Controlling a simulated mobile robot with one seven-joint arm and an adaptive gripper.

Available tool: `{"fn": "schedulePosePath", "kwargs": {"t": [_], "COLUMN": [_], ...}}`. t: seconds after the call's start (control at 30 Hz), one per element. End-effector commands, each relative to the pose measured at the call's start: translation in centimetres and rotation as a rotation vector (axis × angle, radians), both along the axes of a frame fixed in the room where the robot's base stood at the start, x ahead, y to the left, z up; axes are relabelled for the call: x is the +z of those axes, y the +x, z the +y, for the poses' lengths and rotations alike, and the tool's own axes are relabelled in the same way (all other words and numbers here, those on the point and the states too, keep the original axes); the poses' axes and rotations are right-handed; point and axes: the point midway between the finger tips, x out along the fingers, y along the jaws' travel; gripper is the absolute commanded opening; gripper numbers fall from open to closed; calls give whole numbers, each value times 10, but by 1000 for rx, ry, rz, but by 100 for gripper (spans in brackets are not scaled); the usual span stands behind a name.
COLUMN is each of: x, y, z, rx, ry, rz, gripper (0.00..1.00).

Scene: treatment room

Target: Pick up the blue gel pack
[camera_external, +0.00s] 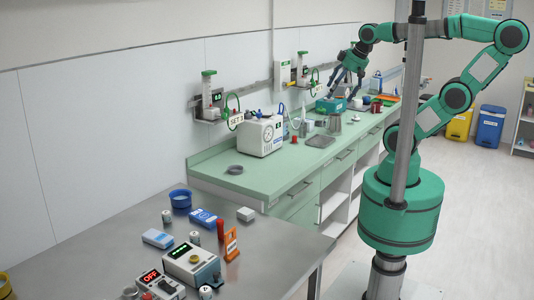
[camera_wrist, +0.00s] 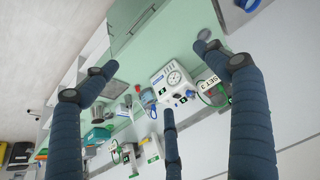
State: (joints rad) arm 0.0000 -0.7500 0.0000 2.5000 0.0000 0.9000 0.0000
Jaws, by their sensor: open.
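A flat blue pack with a white label (camera_external: 202,217), which looks like the blue gel pack, lies on the grey steel table in the external view. A paler blue block (camera_external: 158,238) lies nearby, so I cannot be fully sure which is meant. My gripper (camera_external: 347,85) is open and empty, over the far part of the green counter, well away from the steel table. In the wrist view its dark blue fingers are spread wide. A blue and white item (camera_wrist: 248,4) is cut off at the top edge there; I cannot tell what it is.
The steel table (camera_external: 275,255) also holds a blue ring-shaped container (camera_external: 181,199), an orange stand (camera_external: 231,243) and a white device (camera_external: 190,264). The green counter (camera_external: 262,184) carries a white machine (camera_external: 260,135) and a teal box (camera_external: 330,105). The wall stands close behind both.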

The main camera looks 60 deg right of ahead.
Motion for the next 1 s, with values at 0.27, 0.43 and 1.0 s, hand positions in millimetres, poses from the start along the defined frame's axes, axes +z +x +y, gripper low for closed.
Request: {"fn": "schedulePosePath", "kwargs": {"t": [0.27,0.43,1.0], "x": [0,0,4], "y": [0,0,22], "z": [0,0,10], "rx": [0,0,3], "ry": [0,0,14], "rz": [0,0,25], "gripper": [86,99,99]}}
